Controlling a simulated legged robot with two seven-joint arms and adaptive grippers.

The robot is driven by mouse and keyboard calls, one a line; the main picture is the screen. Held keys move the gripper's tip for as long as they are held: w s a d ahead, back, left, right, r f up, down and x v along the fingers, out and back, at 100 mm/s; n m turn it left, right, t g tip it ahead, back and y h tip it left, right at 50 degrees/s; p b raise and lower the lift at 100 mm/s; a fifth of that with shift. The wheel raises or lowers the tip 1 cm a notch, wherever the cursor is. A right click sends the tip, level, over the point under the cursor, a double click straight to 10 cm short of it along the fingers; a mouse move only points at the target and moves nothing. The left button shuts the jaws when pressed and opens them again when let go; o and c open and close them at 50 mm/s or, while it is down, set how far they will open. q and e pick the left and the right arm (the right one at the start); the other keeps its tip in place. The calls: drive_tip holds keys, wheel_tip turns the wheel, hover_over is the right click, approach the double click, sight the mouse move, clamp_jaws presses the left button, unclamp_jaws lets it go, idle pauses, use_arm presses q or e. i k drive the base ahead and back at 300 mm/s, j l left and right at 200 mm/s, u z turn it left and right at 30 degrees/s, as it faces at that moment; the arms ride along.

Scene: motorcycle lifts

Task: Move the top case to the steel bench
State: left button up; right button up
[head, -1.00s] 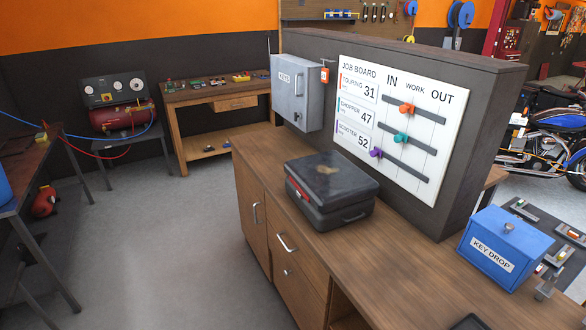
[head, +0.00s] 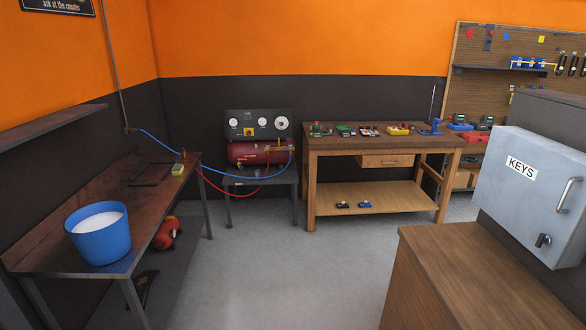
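The top case is not in view now. A bench with grey metal legs and a dark reddish-brown top (head: 144,210) stands along the left wall; it looks like the steel bench. A blue bucket (head: 104,246) with whitish contents stands on its near end. A small yellow-green item (head: 178,170) lies near its far end. The middle of its top is mostly bare apart from a dark flat shape. Neither of my grippers shows in this view.
A wooden counter (head: 440,250) fills the lower right, with a grey KEYS cabinet (head: 535,190) above it. A red compressor (head: 258,153) sits on a small stand at the back. A wooden workbench (head: 385,135) holds small parts. Open grey floor lies between.

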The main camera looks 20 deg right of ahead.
sight(144, 200)
drive_tip(key=i+j+z, duration=0.15)
drive_tip(key=i, duration=0.3)
drive_tip(key=i+j+z, duration=0.15)
drive_tip(key=i, duration=0.25)
drive_tip(key=i+j+z, duration=0.2)
drive_tip(key=i, duration=0.25)
